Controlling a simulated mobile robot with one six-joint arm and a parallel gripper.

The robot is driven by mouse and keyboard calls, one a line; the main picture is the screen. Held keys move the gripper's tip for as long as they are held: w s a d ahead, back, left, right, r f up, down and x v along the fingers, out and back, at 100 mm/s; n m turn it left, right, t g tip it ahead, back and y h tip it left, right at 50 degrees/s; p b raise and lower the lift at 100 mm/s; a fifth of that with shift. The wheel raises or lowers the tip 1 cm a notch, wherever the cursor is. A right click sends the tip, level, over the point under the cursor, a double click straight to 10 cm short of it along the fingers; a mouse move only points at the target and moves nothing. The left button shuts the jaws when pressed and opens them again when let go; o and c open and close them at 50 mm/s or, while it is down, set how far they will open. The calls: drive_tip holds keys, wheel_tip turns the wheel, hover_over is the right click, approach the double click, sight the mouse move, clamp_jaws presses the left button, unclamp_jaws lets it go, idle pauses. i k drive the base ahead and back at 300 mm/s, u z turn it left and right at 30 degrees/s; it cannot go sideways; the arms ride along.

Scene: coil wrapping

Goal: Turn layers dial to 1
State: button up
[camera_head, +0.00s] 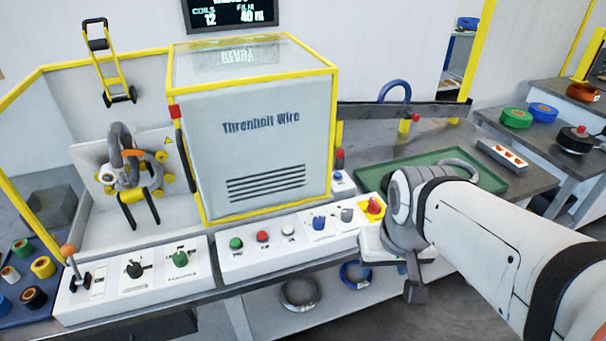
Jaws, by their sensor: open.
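Two dials stand on the sloped white panel at the left front of the machine: a black dial (134,269) and a green dial (180,259). Their printed labels are too small to read, so I cannot tell which is the layers dial or where it points. My gripper (414,288) hangs at the end of my arm, right of the panels and well apart from both dials. It is open, seen only in part, with nothing visible in it.
A lever with an orange knob (68,250) stands left of the dials. The middle panel carries green, red and white buttons (262,236) and a blue knob (319,222). A red knob on a yellow plate (374,206) is close to my wrist. The wrapping machine (262,130) rises behind.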

sight(318, 222)
drive_tip(key=z, duration=0.1)
drive_tip(key=k, duration=1)
drive_tip(key=u, duration=0.5)
drive_tip(key=i, duration=1.4)
drive_tip(key=z, duration=0.4)
